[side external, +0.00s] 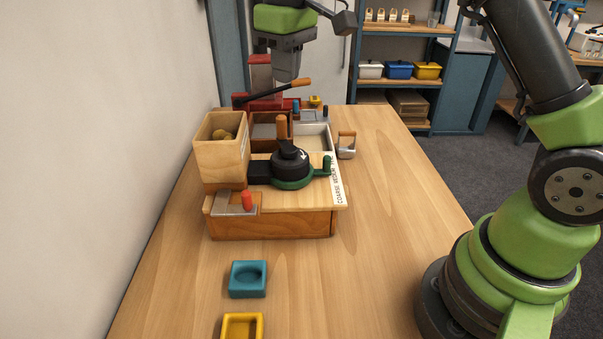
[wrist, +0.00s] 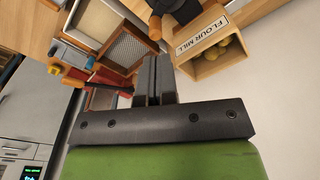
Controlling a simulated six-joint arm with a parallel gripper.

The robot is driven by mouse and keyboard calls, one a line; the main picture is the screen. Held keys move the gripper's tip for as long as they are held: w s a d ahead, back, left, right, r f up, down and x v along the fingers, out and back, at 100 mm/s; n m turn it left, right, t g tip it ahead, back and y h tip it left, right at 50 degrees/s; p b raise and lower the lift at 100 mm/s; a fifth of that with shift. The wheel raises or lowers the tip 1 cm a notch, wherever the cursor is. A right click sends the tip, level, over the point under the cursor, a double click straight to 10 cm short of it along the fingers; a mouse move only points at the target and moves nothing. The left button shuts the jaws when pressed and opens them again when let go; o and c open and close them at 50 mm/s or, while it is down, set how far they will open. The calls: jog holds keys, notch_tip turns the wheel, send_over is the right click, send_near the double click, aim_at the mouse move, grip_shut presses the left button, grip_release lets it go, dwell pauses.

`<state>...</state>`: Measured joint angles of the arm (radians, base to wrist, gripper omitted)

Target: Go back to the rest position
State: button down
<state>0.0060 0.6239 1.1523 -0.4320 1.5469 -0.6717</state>
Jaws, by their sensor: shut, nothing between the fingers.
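My gripper (side external: 287,78) is shut and empty, pointing down above the back of the wooden work unit. In the wrist view its dark fingers (wrist: 155,78) are pressed together with nothing between them. A black bar with an orange grip (side external: 301,83) crosses just below the fingertips in the side view; I cannot tell the gap.
A red device (side external: 262,72) stands at the back. A teal tray (side external: 248,279) and a yellow tray (side external: 242,318) lie in front. The table's right side (side external: 400,220) is clear.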

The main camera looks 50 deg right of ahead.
jog(key=s+a+r+m+t+y, duration=0.15)
jog(key=s+r, duration=0.25)
jog(key=s, duration=0.4)
jog(key=s+a+r+m+t, duration=0.1)
jog(key=s+r+m+t, duration=0.25)
jog(key=s, duration=0.55)
jog(key=s+f+m+t, duration=0.1)
jog(key=s+f, duration=0.1)
jog(key=s, duration=0.5)
jog(key=shift+f, duration=0.3)
